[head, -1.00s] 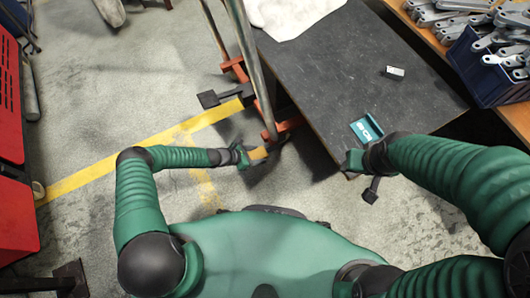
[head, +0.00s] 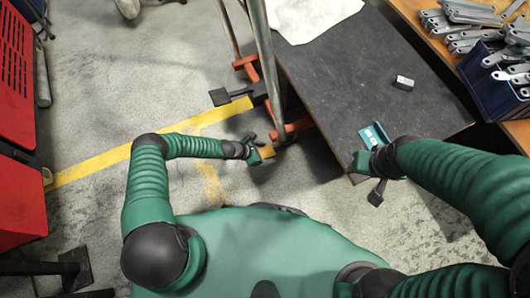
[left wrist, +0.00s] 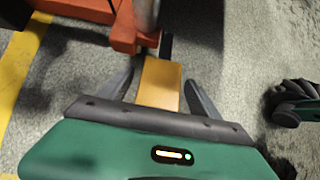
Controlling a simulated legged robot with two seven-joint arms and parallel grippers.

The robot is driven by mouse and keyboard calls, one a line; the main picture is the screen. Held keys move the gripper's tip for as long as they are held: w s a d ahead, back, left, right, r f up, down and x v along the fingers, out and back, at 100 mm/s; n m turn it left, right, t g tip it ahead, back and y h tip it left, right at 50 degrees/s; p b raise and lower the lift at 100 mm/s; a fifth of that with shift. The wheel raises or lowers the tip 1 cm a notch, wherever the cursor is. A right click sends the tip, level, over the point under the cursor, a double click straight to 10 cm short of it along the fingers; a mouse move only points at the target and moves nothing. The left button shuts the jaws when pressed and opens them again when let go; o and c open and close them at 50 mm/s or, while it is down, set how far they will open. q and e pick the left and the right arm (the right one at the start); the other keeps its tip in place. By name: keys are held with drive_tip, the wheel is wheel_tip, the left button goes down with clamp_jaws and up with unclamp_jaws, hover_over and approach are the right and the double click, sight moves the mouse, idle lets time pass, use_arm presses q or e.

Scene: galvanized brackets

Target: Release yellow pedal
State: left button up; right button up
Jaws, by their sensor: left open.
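The yellow pedal (head: 266,151) sticks out from the orange-footed metal frame beside the dark table. In the left wrist view the pedal (left wrist: 160,83) lies between the two grey fingers, with a gap visible on each side. My left gripper (head: 262,148) is open around the pedal; the wrist view also shows its spread fingers (left wrist: 158,85). My right gripper (head: 368,164) is at the table's near edge, beside a teal piece with white marks (head: 375,136). Its fingers are not clear enough to read.
The dark table (head: 335,90) holds a white cloth (head: 305,18) and a small block (head: 403,83). A blue crate (head: 490,85) of metal brackets stands at right. A black pedal (head: 220,97) lies beyond my left gripper. A red cabinet (head: 18,140) stands at left.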

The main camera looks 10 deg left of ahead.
use_arm(q)
drive_tip(key=shift+s+a+r+p, duration=0.1)
drive_tip(key=shift+a+r+p, duration=0.1)
drive_tip(key=shift+r+p, duration=0.2)
drive_tip(key=p+v, duration=0.8)
drive_tip(key=v, duration=0.7)
drive_tip(key=shift+s+a+r, duration=0.15)
drive_tip(key=shift+s+a, duration=0.05)
drive_tip(key=shift+a, duration=0.15)
drive_tip(key=s+r+m+g+y, duration=0.15)
drive_tip(key=s+r+m, duration=0.25)
drive_tip(key=r+m, duration=0.65)
drive_tip(key=s+r+m+y, duration=0.3)
drive_tip(key=r+m, duration=0.3)
drive_tip(key=r, duration=0.9)
drive_tip(key=s+r+m+g+y, duration=0.15)
drive_tip(key=s+r+m, duration=0.25)
drive_tip(key=r+m, duration=0.65)
wheel_tip(320, 180, up, 29)
drive_tip(key=n+p, duration=0.1)
drive_tip(key=p, duration=2.6)
drive_tip(key=shift+w+a+f+n+t+y, duration=0.3)
drive_tip(key=shift+a+n+t, duration=0.1)
drive_tip(key=shift+a, duration=0.1)
